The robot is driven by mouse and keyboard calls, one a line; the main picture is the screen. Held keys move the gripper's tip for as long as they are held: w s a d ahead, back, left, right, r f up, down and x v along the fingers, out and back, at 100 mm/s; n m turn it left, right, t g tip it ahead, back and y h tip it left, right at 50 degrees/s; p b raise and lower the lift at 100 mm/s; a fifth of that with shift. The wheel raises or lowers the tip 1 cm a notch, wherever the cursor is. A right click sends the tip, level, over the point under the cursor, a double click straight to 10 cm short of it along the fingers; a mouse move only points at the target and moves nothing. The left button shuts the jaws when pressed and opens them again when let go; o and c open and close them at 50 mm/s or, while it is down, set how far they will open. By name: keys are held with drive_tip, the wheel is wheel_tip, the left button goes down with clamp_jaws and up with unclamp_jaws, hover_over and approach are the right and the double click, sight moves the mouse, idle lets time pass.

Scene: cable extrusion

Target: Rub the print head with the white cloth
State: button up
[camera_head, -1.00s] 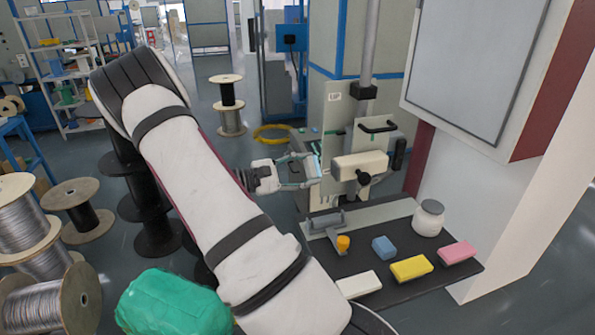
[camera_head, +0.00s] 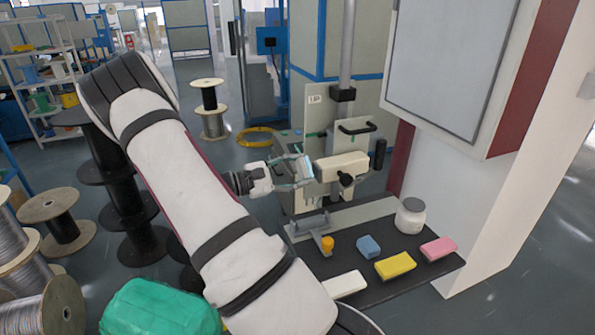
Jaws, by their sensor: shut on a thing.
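My gripper (camera_head: 300,170) is beside the left end of a cream block-shaped head (camera_head: 343,165), which looks like the print head, on an upright stand. The fingers are shut on a small pale, bluish-white thing (camera_head: 305,167). It is too small to tell whether this is a cloth, or whether it touches the head. A white flat block (camera_head: 344,284), perhaps a folded cloth, lies at the front left of the dark table (camera_head: 430,272), away from my gripper.
A yellow block (camera_head: 396,265), blue block (camera_head: 368,246), pink block (camera_head: 438,248) and white jar (camera_head: 410,216) are on the table. An orange knob-like piece (camera_head: 328,244) stands near its left edge. A large panel (camera_head: 450,60) is at the right. Cable spools (camera_head: 55,215) stand on the floor.

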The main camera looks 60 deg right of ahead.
sight(316, 178)
drive_tip(key=shift+x, duration=0.9)
idle(0.3)
drive_tip(key=shift+f, duration=2)
drive_tip(key=shift+r, duration=0.1)
drive_tip(key=shift+s+d+r+p, duration=0.15)
drive_tip(key=shift+r+p, duration=0.6)
drive_tip(key=shift+r, duration=1.25)
drive_tip(key=shift+c, duration=0.4)
drive_tip(key=shift+b+v, duration=0.55)
drive_tip(key=shift+v, duration=2.5)
